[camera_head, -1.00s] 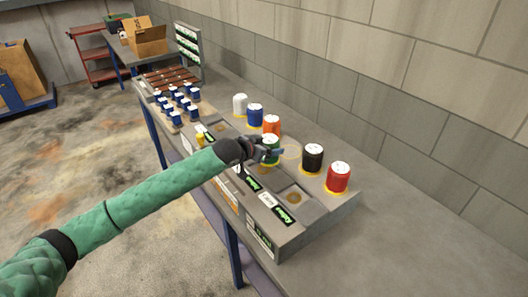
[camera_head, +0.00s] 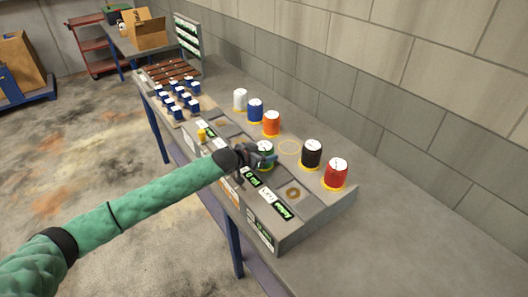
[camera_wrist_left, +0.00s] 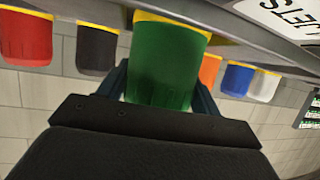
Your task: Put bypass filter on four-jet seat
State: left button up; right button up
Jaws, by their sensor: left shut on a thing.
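A green filter (camera_head: 265,147) is held upright in my left gripper (camera_head: 262,158), over or on the bench-side seat block; the arm hides its bottom, so I cannot tell whether it touches a seat. In the left wrist view the green filter (camera_wrist_left: 166,62) sits between both fingers, with a yellow rim at its picture-top end. An uncovered seat with a gold ring (camera_head: 293,193) shows near the block's near end. Another seat (camera_head: 226,130) lies farther back. I cannot read which seat is four-jet. My right gripper is not in view.
White (camera_head: 240,99), blue (camera_head: 255,111), orange (camera_head: 271,123), black (camera_head: 311,154) and red (camera_head: 336,173) filters stand in a row behind the block. An empty yellow ring (camera_head: 289,148) lies between orange and black. Several small blue parts (camera_head: 178,97) stand farther left.

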pick_arm(q)
jog(key=o, duration=0.9)
jog(key=shift+f, duration=0.1)
jog(key=o, duration=0.4)
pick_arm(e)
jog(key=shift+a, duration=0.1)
pick_arm(q)
jog(key=shift+s+a, duration=0.1)
jog(key=shift+a, duration=0.05)
jog(key=shift+b+v, duration=0.8)
jog(key=shift+v, duration=0.35)
jog(key=shift+b+v, duration=1.8)
jog(key=shift+v, duration=2.9)
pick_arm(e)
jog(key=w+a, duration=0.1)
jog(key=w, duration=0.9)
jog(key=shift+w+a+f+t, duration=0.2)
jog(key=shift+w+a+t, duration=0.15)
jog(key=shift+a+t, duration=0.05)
